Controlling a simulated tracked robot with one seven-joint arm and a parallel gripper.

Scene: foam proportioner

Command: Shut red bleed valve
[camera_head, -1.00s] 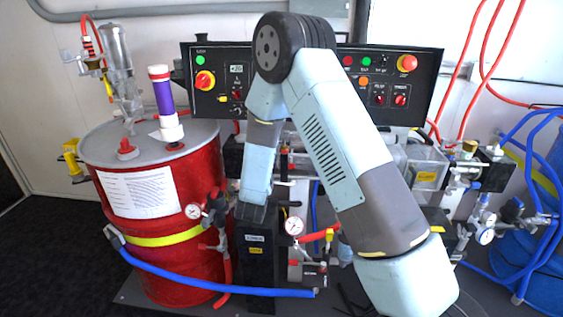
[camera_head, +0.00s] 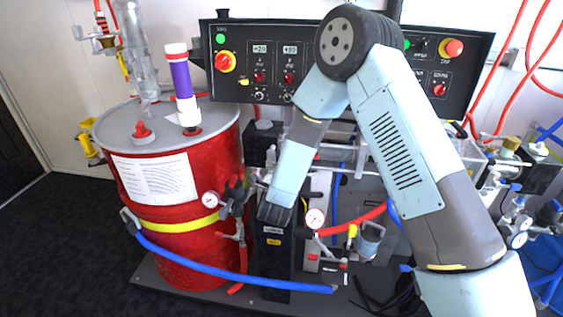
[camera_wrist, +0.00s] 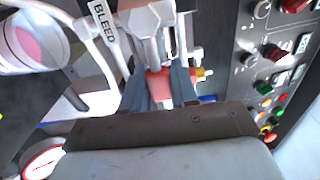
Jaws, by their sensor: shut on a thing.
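In the wrist view, the red bleed valve handle (camera_wrist: 157,84) sits below a pale metal fitting, with a "BLEED" tag (camera_wrist: 103,20) up and to its left. My gripper (camera_wrist: 160,90) has its two blue-grey fingers on either side of the red handle and is shut on it. The handle's lower part is hidden behind my gripper body. In the head view my arm comes down in front of the middle of the rig, and the gripper fingers and the bleed valve are hidden there.
A red drum (camera_head: 170,240) with a blue hose (camera_head: 220,274) stands at left. A black labelled box (camera_head: 275,262) and a pressure gauge (camera_head: 316,218) are close to my wrist. The control panel (camera_head: 300,40) spans the back. Dark floor at left is clear.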

